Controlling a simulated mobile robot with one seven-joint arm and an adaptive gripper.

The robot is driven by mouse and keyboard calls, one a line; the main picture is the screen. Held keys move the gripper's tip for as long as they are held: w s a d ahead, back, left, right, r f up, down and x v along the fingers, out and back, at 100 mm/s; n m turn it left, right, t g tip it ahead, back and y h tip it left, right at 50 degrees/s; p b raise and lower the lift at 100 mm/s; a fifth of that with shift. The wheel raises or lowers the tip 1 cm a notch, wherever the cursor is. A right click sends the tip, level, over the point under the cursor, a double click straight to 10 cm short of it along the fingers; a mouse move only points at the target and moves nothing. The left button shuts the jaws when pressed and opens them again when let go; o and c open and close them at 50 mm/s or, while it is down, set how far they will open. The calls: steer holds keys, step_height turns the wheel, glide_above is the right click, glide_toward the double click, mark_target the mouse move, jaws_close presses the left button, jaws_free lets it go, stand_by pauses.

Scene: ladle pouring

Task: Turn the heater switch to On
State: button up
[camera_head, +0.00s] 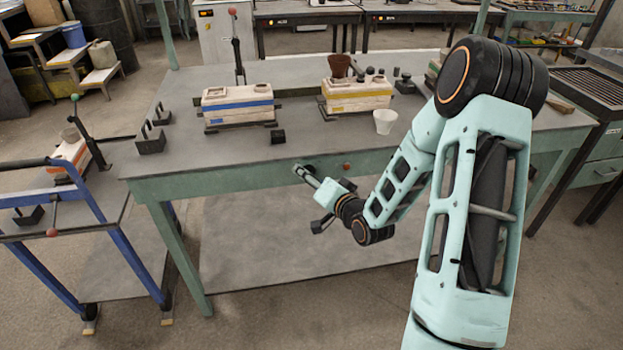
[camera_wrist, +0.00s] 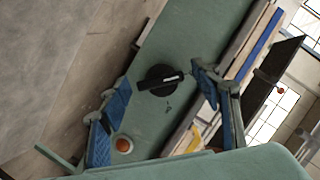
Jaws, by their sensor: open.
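The heater switch is a round black knob (camera_wrist: 160,80) with a pale pointer line, set on the green front rail of the bench. In the wrist view it lies between the two blue-padded fingers of my gripper (camera_wrist: 158,92), with visible gaps on both sides. Small marks beside the knob are too small to read. In the head view my gripper (camera_head: 312,179) is at the bench's front rail (camera_head: 235,179), left of a red button (camera_head: 347,166). That button shows orange in the wrist view (camera_wrist: 123,145). My gripper is open and holds nothing.
On the bench stand a blue-striped mould box (camera_head: 238,104), a yellow-striped mould box (camera_head: 357,95) and a white cup (camera_head: 385,121). A small black block (camera_head: 278,137) lies near the front edge. A blue-framed cart (camera_head: 105,208) stands at the left.

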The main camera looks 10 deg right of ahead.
steer(key=shift+c, duration=0.4)
steer(key=c, duration=1.1)
steer(key=shift+f+m+t+y+b, duration=0.1)
steer(key=shift+m+t+y+b, duration=0.2)
steer(key=shift+m+t+b, duration=1.65)
steer(key=shift+f+m+t+y+b, duration=0.1)
steer(key=shift+f+m+y+b, duration=0.15)
steer(key=shift+m, duration=3.4)
steer(key=shift+m+t+y+b, duration=0.35)
steer(key=shift+m+t+b, duration=0.65)
steer(key=shift+m, duration=2.1)
